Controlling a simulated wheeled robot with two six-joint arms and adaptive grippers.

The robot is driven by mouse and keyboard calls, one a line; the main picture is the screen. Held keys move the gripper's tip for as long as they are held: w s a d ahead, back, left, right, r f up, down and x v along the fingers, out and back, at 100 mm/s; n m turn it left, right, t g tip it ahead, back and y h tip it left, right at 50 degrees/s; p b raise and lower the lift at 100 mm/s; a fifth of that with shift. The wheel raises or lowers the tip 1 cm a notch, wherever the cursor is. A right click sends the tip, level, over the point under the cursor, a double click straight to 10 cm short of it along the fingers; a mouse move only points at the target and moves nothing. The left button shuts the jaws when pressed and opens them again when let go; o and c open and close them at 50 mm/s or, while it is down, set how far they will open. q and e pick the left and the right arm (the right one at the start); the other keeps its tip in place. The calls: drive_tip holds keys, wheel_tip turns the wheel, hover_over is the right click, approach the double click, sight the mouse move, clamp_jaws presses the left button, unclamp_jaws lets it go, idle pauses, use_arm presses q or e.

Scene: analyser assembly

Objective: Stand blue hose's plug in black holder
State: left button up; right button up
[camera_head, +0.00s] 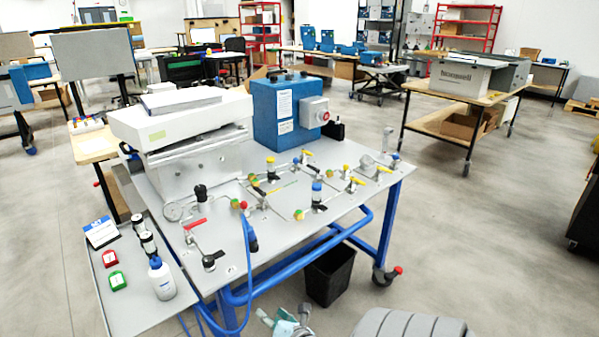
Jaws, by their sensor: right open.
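The blue hose (249,272) runs down over the front edge of the grey bench top and loops toward the lower left. Its upper end is near a red-and-green fitting, with a blue part (251,237) beside it that may be the plug; it is too small to tell. A small black upright piece (209,262) stands near the bench's front left corner; I cannot tell if it is the black holder. My right gripper (285,320) is at the bottom edge, partly cut off, open and apart from the bench. My left gripper is not in view.
The bench top (285,235) carries valves and pipes, a blue box (290,110) and a white analyser (180,120). A side shelf (140,310) holds a white bottle (161,278) and small red and green items. A black bin (330,274) stands below the bench.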

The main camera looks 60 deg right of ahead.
drive_tip(key=s+a+f+m+g+p, duration=0.1)
drive_tip(key=s+f+m+g, duration=0.3)
drive_tip(key=s+f+m, duration=0.4)
wheel_tip(320, 180, down, 5)
drive_tip(key=shift+s+a+f+g+y, duration=0.15)
drive_tip(key=shift+s+a+g+y, duration=0.2)
drive_tip(key=shift+s+a, duration=0.4)
drive_tip(key=shift+s+d+m, duration=0.15)
drive_tip(key=shift+m, duration=0.15)
